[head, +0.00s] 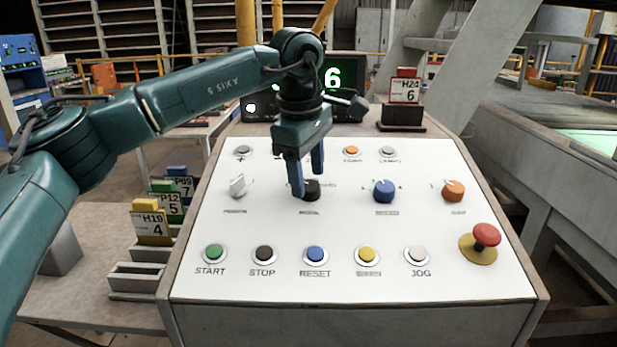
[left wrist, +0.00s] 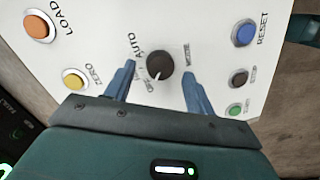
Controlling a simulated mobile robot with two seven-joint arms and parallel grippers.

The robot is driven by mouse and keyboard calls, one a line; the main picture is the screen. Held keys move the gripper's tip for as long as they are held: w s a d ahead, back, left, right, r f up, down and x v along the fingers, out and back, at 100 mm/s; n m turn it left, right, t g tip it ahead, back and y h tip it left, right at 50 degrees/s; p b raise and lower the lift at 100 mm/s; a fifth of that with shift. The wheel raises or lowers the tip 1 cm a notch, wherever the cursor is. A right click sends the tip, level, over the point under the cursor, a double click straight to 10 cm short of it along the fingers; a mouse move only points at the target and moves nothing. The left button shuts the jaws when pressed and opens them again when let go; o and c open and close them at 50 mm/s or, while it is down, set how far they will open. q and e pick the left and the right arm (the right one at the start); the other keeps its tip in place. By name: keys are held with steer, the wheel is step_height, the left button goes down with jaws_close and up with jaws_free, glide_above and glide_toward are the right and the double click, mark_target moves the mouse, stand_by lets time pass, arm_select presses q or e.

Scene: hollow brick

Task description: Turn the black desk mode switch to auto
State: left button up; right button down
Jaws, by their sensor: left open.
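The black mode switch (head: 312,190) is a round knob on the white sloped desk panel (head: 335,228). In the head view it is partly hidden behind my left gripper (head: 308,182). In the left wrist view the black knob (left wrist: 160,63) shows a white mark on its lower-left side, towards a partly hidden label starting "O". The AUTO label (left wrist: 137,43) is at the knob's upper left. My left gripper (left wrist: 159,72) is open, with its blue fingers on either side of the knob, apart from it. My right gripper is not in view.
A white knob (head: 238,187), a blue knob (head: 384,190) and an orange knob (head: 453,190) share the switch's row. Several push buttons line the front, with a red mushroom button (head: 486,235) at right. A dark display (head: 345,78) stands behind. Tagged blocks (head: 152,223) stand left.

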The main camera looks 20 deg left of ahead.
arm_select(q)
steer(key=shift+w+f, duration=0.1)
steer(key=shift+f, duration=0.65)
steer(key=shift+c, duration=0.3)
steer(key=shift+d, duration=0.1)
steer(key=c, duration=0.9)
